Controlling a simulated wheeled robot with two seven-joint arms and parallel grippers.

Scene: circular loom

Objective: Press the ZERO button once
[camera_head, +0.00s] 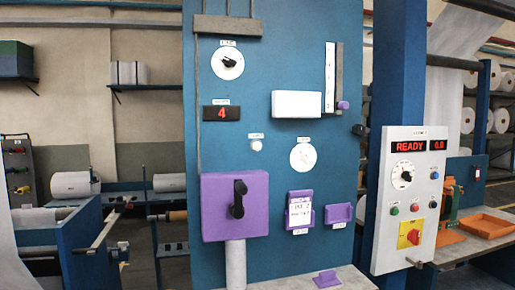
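No label readable as ZERO shows; the small lettering is too blurred. A white round button (257,145) sits under a small tag on the blue panel (270,180). The white control box (410,190) at the right has a red display (409,147) reading READY and a smaller one (438,145) that seems to read 0.0. I cannot tell which button is ZERO. Neither of my grippers is in view.
A purple box (222,222) with a black lever (239,198) juts from the blue panel. A red rotary switch (413,237) on a yellow plate sits low on the control box. An orange tray (486,224) lies on the bench at the right.

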